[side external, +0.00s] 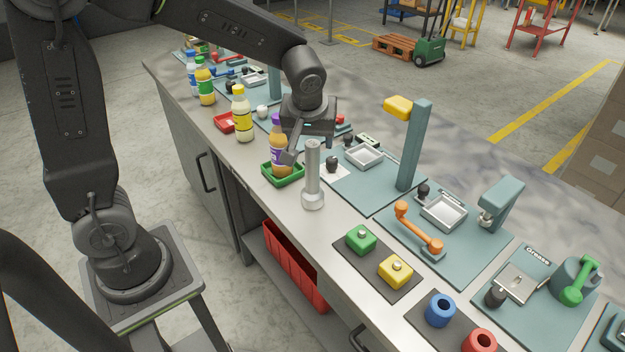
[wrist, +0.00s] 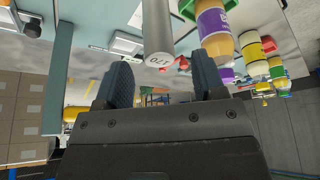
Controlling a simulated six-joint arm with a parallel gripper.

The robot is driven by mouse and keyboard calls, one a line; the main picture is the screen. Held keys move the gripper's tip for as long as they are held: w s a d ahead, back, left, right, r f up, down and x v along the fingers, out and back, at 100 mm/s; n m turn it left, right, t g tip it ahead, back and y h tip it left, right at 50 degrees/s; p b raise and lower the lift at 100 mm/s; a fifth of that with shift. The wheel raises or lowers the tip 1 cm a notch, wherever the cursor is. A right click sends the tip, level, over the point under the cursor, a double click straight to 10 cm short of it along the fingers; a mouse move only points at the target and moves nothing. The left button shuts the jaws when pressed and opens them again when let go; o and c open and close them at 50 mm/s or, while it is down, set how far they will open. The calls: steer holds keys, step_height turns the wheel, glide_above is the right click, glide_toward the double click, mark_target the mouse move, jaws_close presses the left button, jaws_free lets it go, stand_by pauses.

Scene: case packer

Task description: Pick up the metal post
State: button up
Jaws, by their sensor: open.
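The metal post (side external: 313,178), a tall silver cylinder on a wider base, stands upright on the bench near its front edge. In the wrist view, the post (wrist: 157,28) shows as a grey cylinder, its near end marked with dark lettering. It lies ahead of the fingers, roughly in line with the gap between them. One finger is partly hidden in the side view, so contact with the post is unclear.
A purple-capped bottle (side external: 279,150) in a green tray (side external: 283,180) stands close left of the post. Green (side external: 361,239) and yellow (side external: 396,270) blocks sit on a dark mat in front.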

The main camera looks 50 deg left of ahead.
mark_target(312, 143)
steer(key=x, duration=0.5)
jaws_close()
stand_by(0.6)
